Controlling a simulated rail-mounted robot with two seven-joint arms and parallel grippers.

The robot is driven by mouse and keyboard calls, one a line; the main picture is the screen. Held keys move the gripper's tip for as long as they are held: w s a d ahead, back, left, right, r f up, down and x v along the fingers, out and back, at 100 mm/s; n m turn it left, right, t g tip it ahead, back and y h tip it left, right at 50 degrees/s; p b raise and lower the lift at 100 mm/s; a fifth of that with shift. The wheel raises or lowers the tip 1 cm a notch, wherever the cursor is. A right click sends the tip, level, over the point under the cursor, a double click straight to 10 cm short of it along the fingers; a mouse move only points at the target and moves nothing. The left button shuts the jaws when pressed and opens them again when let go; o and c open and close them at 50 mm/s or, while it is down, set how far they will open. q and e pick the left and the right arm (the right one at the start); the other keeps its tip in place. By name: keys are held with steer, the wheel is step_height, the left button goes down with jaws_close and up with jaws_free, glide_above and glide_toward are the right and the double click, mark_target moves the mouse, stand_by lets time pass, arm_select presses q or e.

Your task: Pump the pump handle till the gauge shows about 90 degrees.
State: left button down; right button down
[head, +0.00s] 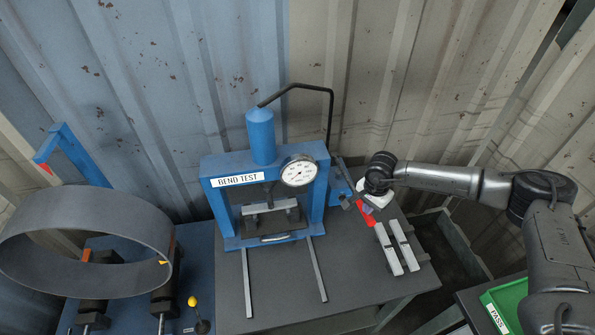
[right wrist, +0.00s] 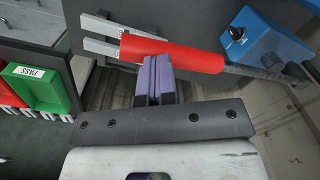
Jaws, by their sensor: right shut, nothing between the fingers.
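The blue bend-test press (head: 262,140) stands on the dark table in the head view. Its round white gauge (head: 298,171) is on the front right; the needle is too small to read surely. The pump handle is a dark lever with a red grip (head: 366,217), right of the press, slanting down toward the front. The red grip (right wrist: 180,54) lies across the upper middle of the right wrist view. My right gripper (head: 369,208) is shut and empty, its purple fingers (right wrist: 154,72) at the grip; I cannot tell whether they touch. My left gripper is out of view.
Two pale metal strips (head: 397,246) lie on the table close to the handle. A green PASS bin (head: 508,303) is at the lower right. A large dark ring (head: 85,238) stands at left. Corrugated wall (head: 400,90) closes the back.

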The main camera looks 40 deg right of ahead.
steer(key=shift+s+f+b, duration=0.1)
steer(key=shift+f+b, duration=0.45)
steer(key=shift+f, duration=0.2)
step_height(320, 180, down, 7)
steer(key=b, duration=0.6)
step_height(320, 180, up, 19)
steer(key=w+d+p, duration=0.1)
steer(key=w+p, duration=0.1)
steer(key=p, duration=0.9)
steer(key=shift+f, duration=0.15)
